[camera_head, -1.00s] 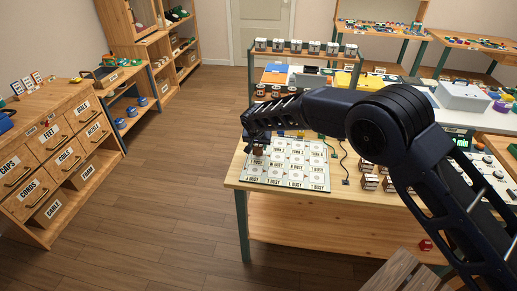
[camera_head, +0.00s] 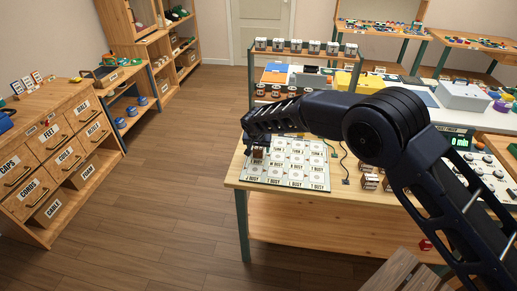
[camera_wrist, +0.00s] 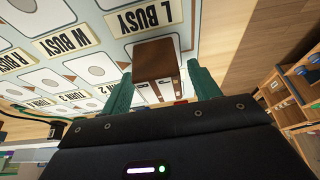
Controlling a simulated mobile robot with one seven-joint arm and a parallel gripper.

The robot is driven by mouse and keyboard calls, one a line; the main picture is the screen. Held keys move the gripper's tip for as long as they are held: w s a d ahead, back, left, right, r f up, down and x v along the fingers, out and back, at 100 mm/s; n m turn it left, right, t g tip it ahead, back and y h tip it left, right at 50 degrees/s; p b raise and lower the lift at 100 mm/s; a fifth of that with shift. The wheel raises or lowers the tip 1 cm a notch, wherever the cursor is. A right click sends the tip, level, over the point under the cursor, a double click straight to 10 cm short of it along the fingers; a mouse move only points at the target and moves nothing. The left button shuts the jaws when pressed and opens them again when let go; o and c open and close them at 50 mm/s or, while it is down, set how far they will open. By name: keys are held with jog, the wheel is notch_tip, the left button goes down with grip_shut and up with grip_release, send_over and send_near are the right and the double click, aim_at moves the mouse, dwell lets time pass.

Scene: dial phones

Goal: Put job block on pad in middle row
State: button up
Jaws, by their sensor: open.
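The job block (camera_head: 257,154) is a small brown-topped block at the left edge of the white pad board (camera_head: 286,184). In the wrist view the block (camera_wrist: 155,62) stands between the two teal fingers of my gripper (camera_wrist: 158,72), by the "L BUSY" label (camera_wrist: 139,18). A thin gap seems to show beside the fingers, which are open around it. The board carries rows of white pads with grey circles and labels such as "BUSY" and "TURN". The pad under the block is hidden, and I cannot tell whether the block's base touches it.
Several similar brown-topped blocks (camera_head: 370,181) stand on the table right of the board, beside a dark cable (camera_head: 345,170). A rack of small items (camera_head: 305,47) stands behind. The wooden table edge (camera_head: 285,194) is close in front of the board. A drawer cabinet (camera_head: 60,150) is at the left.

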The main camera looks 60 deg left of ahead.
jog(key=v, duration=1.2)
